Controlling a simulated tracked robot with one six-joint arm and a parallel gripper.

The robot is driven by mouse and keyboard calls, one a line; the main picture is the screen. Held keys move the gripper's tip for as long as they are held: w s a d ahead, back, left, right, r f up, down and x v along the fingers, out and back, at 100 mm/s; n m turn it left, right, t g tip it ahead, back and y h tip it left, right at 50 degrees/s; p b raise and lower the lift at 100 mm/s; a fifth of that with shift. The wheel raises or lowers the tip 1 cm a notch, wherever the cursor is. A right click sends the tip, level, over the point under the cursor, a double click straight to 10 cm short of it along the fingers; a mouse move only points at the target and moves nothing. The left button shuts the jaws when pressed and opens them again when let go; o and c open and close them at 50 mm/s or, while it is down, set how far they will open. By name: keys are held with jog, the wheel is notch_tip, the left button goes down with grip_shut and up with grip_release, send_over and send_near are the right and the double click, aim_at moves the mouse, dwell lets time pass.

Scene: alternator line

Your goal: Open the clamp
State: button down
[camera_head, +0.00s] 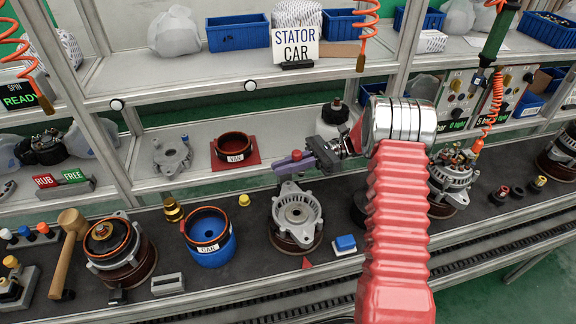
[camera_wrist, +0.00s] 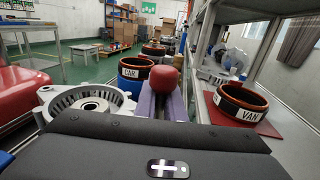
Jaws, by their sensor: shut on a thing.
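In the wrist view the same red knob (camera_wrist: 164,79) sits between the purple fingers (camera_wrist: 178,104), just ahead of the dark gripper body. The knob looks like a clamp's handle end; the clamp's lever and body are hidden or cannot be made out. Just below the fingers in the head view, a grey alternator housing (camera_head: 297,212) lies on a dark round base. The housing also shows at left in the wrist view (camera_wrist: 88,104).
A blue CAR stator holder (camera_head: 209,248) stands left of the housing. A red VAN tray (camera_head: 222,163) lies on the shelf behind.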

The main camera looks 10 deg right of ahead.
jog(key=shift+w+d+r+n+g, duration=0.1)
jog(key=shift+r+n+g, duration=0.15)
jog(key=shift+n+g, duration=0.4)
jog(key=c, duration=2.2)
grip_release()
jog(key=o, duration=0.4)
jog(key=shift+o, duration=0.2)
jog(key=shift+f, duration=0.1)
